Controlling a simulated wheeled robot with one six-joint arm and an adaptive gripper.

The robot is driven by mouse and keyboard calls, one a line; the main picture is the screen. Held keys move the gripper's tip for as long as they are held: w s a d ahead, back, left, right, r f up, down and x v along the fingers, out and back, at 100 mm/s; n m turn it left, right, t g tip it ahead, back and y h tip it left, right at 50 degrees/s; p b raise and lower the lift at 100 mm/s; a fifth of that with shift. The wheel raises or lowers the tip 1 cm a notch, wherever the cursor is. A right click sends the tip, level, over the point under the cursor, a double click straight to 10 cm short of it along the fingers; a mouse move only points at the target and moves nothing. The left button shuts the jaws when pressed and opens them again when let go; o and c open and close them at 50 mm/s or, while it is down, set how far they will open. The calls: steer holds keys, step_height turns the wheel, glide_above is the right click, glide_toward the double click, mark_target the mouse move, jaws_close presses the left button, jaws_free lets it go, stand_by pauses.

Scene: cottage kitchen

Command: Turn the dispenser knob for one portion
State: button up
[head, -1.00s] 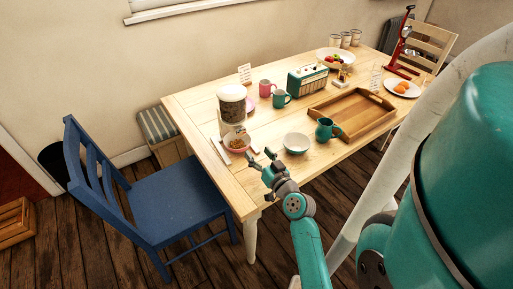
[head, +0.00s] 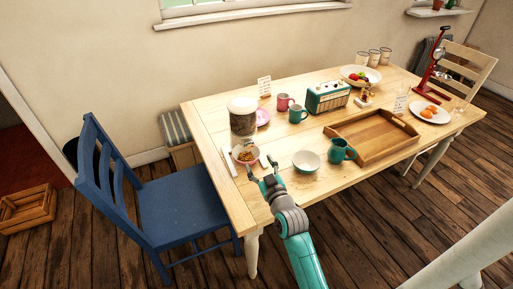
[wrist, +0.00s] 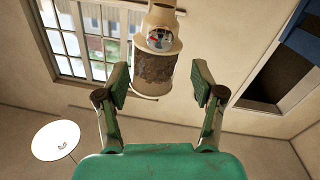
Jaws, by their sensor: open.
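The dispenser (head: 242,117) stands on the left part of the table, with a pale lid and a dark-filled clear body. In the wrist view the dispenser (wrist: 155,68) appears beyond and between my fingers. A round face with red and dark marks (wrist: 159,38) shows on its cream part; I cannot tell for sure that this is the knob. A bowl with brown food (head: 246,154) sits at the dispenser's foot. My gripper (head: 261,167) is open and empty near the table's front edge, in front of that bowl and apart from the dispenser.
A white bowl (head: 306,161) and a teal mug (head: 341,151) stand to the right of my gripper. A wooden tray (head: 372,137), a radio (head: 328,97) and two more mugs lie beyond. A blue chair (head: 175,200) stands at the table's left end.

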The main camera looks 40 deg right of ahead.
mark_target(250, 147)
steer(key=x, duration=0.9)
steer(key=shift+w, duration=0.1)
steer(key=shift+c, duration=0.3)
steer(key=c, duration=1.1)
